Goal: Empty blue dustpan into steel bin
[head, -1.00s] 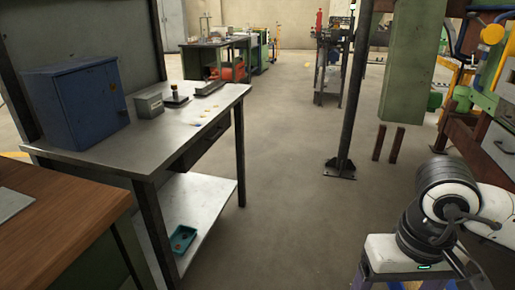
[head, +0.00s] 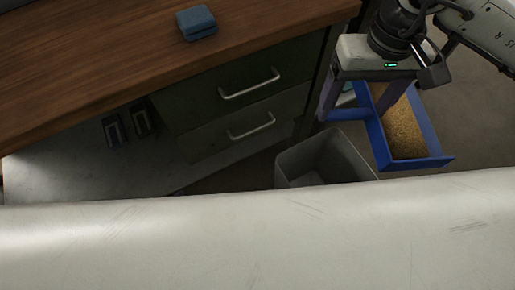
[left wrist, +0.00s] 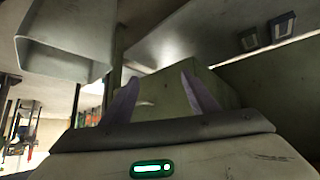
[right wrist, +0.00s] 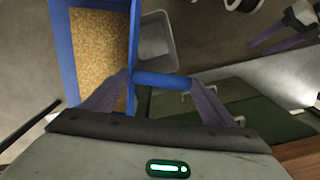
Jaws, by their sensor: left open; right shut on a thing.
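The blue dustpan (head: 432,130) holds a layer of tan granules and hangs level to the right of the steel bin. My right gripper (head: 352,102) is shut on its blue handle (right wrist: 163,80). The grey steel bin (head: 335,158) is open-topped and partly hidden by a pale surface in front. In the right wrist view the bin (right wrist: 155,45) lies just beyond the pan's side, and the pan is apart from it. My left gripper (left wrist: 160,95) is open and empty in the left wrist view, near a grey open box that looks like the bin.
A wooden-topped bench (head: 120,60) with two green drawers (head: 240,105) stands behind the bin. A blue block (head: 196,22) lies on its top. Two small dark items (head: 128,124) lie on the pale lower shelf. Bare floor shows at the right.

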